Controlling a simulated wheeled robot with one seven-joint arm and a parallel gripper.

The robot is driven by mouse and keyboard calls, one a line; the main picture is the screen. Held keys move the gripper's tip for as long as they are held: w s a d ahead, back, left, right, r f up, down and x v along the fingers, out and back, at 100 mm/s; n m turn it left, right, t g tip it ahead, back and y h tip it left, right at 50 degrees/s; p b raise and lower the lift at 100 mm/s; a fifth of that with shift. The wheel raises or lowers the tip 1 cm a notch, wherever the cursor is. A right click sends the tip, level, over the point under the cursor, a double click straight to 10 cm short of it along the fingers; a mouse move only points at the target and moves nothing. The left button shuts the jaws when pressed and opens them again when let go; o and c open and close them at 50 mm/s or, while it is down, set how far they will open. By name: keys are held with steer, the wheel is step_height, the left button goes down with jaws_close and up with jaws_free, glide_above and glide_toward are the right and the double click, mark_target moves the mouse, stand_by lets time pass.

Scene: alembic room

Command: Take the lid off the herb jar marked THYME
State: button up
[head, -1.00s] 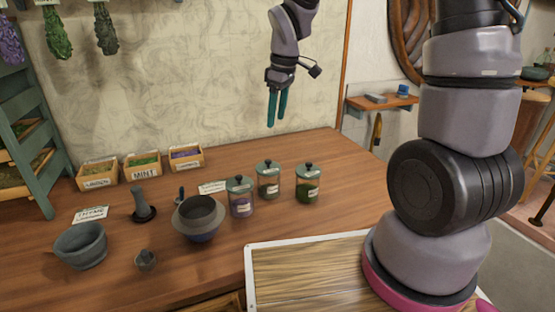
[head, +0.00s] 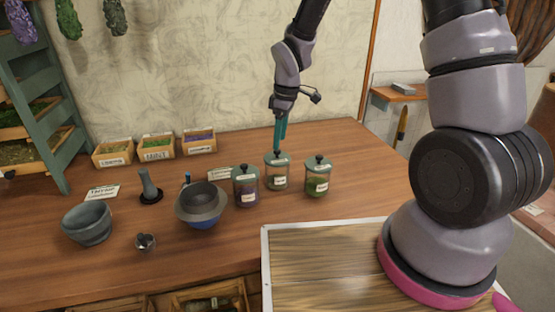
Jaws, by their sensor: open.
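Three glass jars with dark lids and black knobs stand in a group on the wooden table (head: 340,150). The left jar (head: 246,192) has purple contents, the middle jar (head: 277,178) looks pale inside, and the right jar (head: 317,182) has green contents. Each has a small label, too small to read, so I cannot tell which is THYME. All three lids are on. My gripper (head: 280,145) has teal fingers pointing down at the middle jar's lid (head: 277,158). The fingers are open and overlap the knob in this view; I cannot tell whether they touch it.
A grey-blue bowl (head: 201,212) stands left of the jars, with a stone mortar (head: 87,224), a pestle (head: 150,190) and a small cup (head: 145,242) further left. Small wooden herb boxes (head: 157,149) line the back. The table is clear right of the jars.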

mark_target(277, 156)
steer(key=f, duration=0.3)
steer(key=shift+w+a+f, duration=0.15)
steer(key=shift+a+f, duration=0.2)
steer(key=shift+f, duration=0.05)
jaws_close()
steer(key=shift+r, duration=0.1)
